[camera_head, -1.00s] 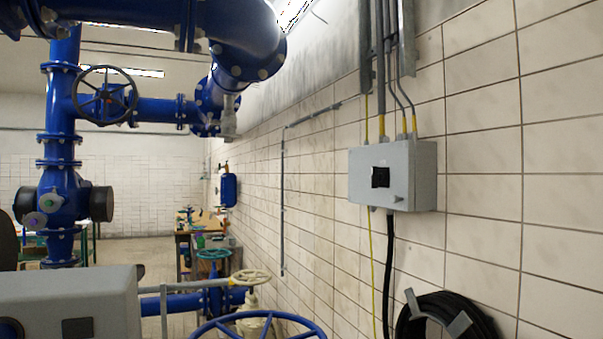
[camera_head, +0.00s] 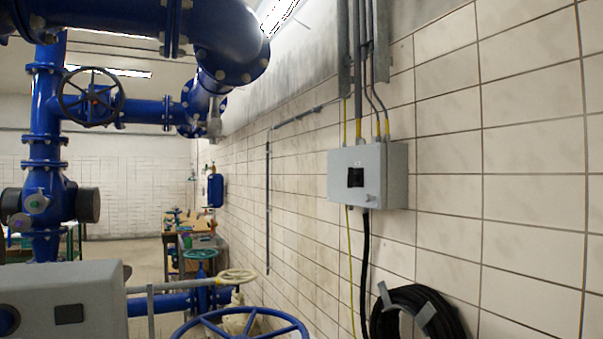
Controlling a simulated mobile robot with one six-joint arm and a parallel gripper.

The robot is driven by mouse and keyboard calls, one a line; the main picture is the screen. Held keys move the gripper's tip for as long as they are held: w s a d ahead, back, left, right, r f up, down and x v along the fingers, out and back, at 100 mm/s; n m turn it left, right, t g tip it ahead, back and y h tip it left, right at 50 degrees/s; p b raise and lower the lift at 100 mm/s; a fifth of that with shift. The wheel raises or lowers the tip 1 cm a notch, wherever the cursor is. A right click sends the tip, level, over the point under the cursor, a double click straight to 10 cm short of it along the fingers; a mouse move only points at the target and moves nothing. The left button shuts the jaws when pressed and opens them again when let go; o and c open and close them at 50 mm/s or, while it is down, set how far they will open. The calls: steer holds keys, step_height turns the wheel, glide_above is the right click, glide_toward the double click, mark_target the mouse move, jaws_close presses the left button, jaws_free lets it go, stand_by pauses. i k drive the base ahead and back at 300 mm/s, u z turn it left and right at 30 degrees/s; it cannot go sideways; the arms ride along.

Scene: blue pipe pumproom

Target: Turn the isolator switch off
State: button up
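A grey isolator box (camera_head: 383,172) is fixed to the tiled wall at the right of the head view. Its black switch (camera_head: 356,177) sits on the front face. The switch is too small to tell which position it is in. Conduits with yellow ends enter the box from above, and a black cable leaves it below. My gripper is not in view.
A coiled black hose (camera_head: 418,314) hangs on the wall below the box. A blue handwheel (camera_head: 240,325) and a cream handwheel (camera_head: 238,276) stand at lower centre. Blue pipes (camera_head: 45,170) fill the left, with a grey cabinet (camera_head: 60,300) in front.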

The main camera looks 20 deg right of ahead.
mark_target(352, 177)
steer(key=z, duration=0.05)
steer(key=i, duration=1)
steer(key=u, duration=0.05)
